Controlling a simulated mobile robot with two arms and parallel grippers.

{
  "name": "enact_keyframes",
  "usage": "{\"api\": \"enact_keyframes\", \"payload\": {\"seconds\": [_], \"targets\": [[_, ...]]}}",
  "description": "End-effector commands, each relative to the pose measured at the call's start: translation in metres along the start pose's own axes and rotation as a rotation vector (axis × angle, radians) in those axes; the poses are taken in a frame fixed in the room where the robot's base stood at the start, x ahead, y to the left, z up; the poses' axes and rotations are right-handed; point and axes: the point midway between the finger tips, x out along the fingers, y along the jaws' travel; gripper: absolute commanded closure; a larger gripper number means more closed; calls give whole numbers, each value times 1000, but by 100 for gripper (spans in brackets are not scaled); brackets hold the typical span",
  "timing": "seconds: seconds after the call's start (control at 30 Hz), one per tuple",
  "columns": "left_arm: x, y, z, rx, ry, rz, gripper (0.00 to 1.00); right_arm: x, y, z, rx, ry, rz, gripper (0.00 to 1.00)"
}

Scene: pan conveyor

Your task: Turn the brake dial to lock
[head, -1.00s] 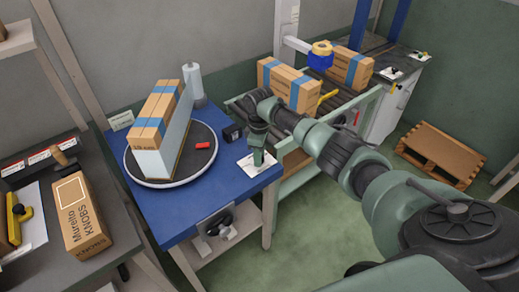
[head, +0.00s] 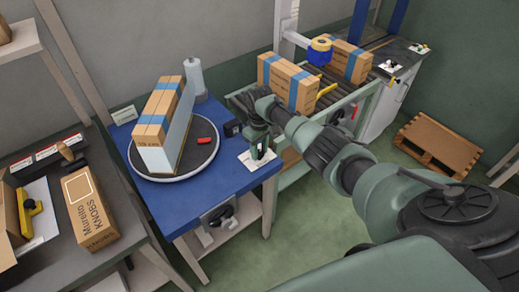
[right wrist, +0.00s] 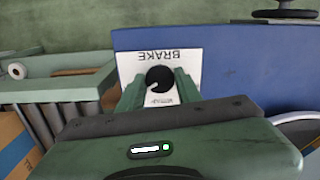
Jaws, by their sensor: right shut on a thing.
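The brake dial (right wrist: 158,78) is a round black knob with a white pointer line, on a white plate (right wrist: 130,65) marked BRAKE, which appears upside down in the right wrist view. The pointer line slants toward the lower left there. My right gripper (right wrist: 160,88) is shut on the dial, one green finger on each side. In the head view the right gripper (head: 262,145) stands over the white plate (head: 256,162) at the blue table's right corner and hides the dial. My left gripper is not in view.
A small black box (head: 231,129) stands close beside the gripper. A roller conveyor with taped cartons (head: 288,82) lies behind. Open floor lies right of the table.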

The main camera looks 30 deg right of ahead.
Motion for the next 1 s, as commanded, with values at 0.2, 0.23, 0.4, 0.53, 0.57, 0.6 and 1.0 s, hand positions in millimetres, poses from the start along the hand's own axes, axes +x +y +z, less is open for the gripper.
{"api": "enact_keyframes", "payload": {"seconds": [0.2,0.23,0.4,0.53,0.57,0.6,1.0], "targets": [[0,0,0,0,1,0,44,-2,1,-2,3,5,1,100],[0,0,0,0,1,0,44,-2,1,-2,3,5,1,100],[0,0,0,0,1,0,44,-2,1,-2,3,5,1,46],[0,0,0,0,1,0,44,-1,0,-1,3,4,1,44],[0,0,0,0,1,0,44,-1,0,-1,3,3,1,44],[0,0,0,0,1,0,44,-1,0,-1,2,3,1,44],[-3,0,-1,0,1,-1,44,-37,1,-2,1,6,2,44]]}}
